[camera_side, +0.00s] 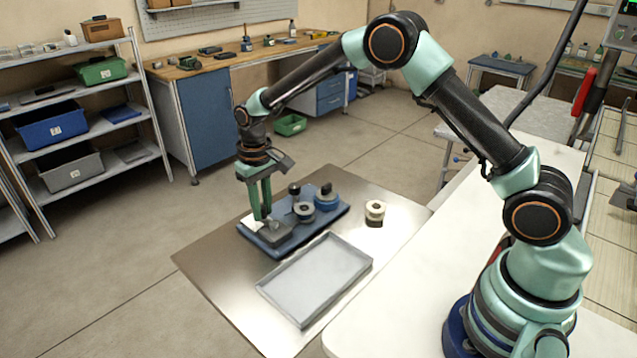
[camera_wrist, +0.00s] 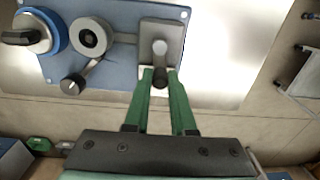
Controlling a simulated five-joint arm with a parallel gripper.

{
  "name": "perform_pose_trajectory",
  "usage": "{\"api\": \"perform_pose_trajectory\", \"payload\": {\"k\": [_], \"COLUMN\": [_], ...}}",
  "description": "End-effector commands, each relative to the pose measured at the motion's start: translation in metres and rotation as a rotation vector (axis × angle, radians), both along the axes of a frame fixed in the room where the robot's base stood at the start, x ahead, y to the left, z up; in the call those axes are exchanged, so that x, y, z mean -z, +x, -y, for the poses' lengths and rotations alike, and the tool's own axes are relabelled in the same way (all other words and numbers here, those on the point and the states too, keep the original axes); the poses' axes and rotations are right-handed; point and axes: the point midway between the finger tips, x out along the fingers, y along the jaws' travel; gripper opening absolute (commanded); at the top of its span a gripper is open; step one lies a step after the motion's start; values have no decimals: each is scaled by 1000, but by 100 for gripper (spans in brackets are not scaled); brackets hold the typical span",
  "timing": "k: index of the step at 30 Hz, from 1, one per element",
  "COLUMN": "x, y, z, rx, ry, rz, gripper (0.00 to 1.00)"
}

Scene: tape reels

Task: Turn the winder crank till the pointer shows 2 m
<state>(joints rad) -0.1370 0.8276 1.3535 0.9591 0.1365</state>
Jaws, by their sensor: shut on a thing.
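The winder is a grey block (camera_side: 276,231) at the near left end of a blue base board (camera_side: 328,222). In the wrist view the block (camera_wrist: 176,30) carries a short grey crank arm (camera_wrist: 160,50). My gripper (camera_side: 263,217) points down at the block. In the wrist view my gripper (camera_wrist: 160,76) has its two green fingers close together, shut on the dark crank knob at the arm's end. A white patch shows beside the fingertips, partly covered by them. I cannot make out a pointer or any scale marks.
On the board stand a blue reel (camera_side: 327,199), a grey ring-shaped roller (camera_side: 304,211) and a black knob (camera_wrist: 73,84) on an arm. A pale tape reel (camera_side: 375,210) stands on the metal sheet to the right. An empty grey tray (camera_side: 315,277) lies in front.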

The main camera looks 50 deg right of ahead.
Motion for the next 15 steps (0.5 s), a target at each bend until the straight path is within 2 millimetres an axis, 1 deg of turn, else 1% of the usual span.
{"api": "perform_pose_trajectory", "payload": {"k": [6, 15], "x": [-1, -1], "y": [-1, -1], "z": [11, 12], "rx": [1, 0], "ry": [0, 0], "rz": [-3, -3], "gripper": [0, 0]}}
